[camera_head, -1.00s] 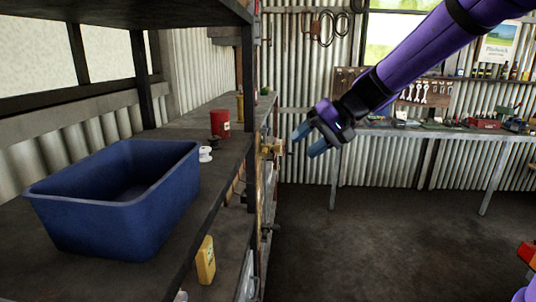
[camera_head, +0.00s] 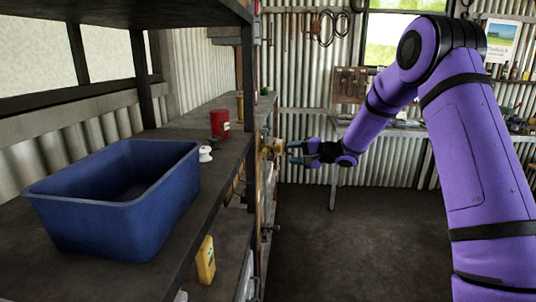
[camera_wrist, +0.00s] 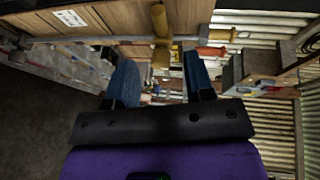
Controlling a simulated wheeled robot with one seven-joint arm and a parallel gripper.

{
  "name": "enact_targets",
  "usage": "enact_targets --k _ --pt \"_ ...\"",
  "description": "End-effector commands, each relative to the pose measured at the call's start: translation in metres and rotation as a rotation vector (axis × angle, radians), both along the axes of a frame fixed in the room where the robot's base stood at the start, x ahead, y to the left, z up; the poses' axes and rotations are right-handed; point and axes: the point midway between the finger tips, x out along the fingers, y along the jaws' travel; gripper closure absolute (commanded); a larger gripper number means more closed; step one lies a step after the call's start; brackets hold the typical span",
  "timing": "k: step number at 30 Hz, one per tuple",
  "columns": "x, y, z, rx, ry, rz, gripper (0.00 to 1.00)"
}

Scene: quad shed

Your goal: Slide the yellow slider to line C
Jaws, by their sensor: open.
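A yellow knob-like piece (camera_head: 271,146), which looks like the slider, sticks out from the side of the shelving in the head view. In the wrist view a yellow handle (camera_wrist: 160,22) lies against a wooden board (camera_wrist: 105,20) with a white label. My gripper (camera_head: 293,152) is open and empty, just right of the yellow piece in the head view. In the wrist view its two blue fingers (camera_wrist: 160,72) point towards the yellow handle, which shows beyond the gap between them. I see no contact. Line C and other line marks cannot be made out.
A blue bin (camera_head: 125,200), a red can (camera_head: 220,124) and a white spool (camera_head: 205,154) stand on the shelf at left. A yellow container (camera_head: 205,262) is lower down. A dark shelf post (camera_head: 249,100) stands near the yellow piece. The floor (camera_head: 350,245) is clear.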

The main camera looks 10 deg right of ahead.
Motion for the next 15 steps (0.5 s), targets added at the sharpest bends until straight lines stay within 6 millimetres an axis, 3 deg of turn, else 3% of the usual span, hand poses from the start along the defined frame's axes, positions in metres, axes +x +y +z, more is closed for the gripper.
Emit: enact_targets --k 5,15 --pt "0.009 0.007 -0.004 0.005 -0.001 -0.006 0.52" --pt "0.045 0.049 -0.015 0.003 -0.001 -0.003 0.52"
